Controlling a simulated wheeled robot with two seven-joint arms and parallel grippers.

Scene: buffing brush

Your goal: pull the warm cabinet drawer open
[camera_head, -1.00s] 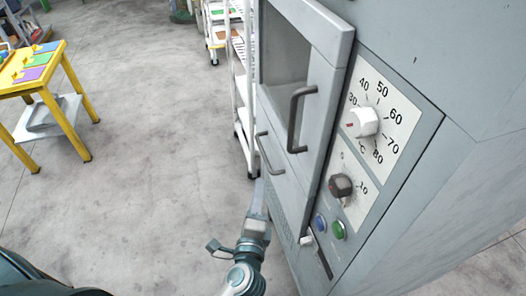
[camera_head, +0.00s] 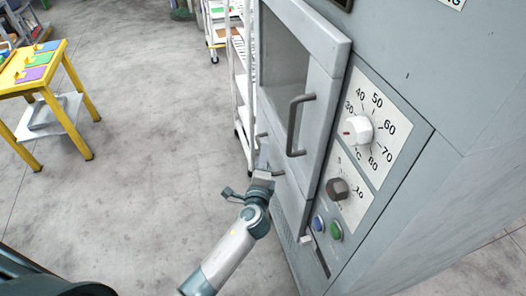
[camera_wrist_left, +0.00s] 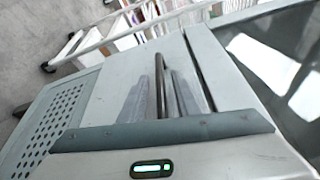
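The warm cabinet (camera_head: 430,120) is a grey box on the right in the head view. Its drawer front (camera_head: 291,200) is below the windowed door and looks closed; it also shows in the left wrist view (camera_wrist_left: 105,92). The drawer's dark bar handle (camera_wrist_left: 160,72) stands between the two fingers of my left gripper (camera_wrist_left: 162,95). The fingers are apart, one on each side of the bar, and I see no clear grip. In the head view my left gripper (camera_head: 263,155) is at the handle and partly covers it. My right gripper is not in view.
The door above has its own handle (camera_head: 298,125). A control panel (camera_head: 365,140) with dials and buttons is right of it. A white shelf cart (camera_head: 240,80) stands behind the cabinet. A yellow table (camera_head: 45,75) is at far left. The floor between is clear.

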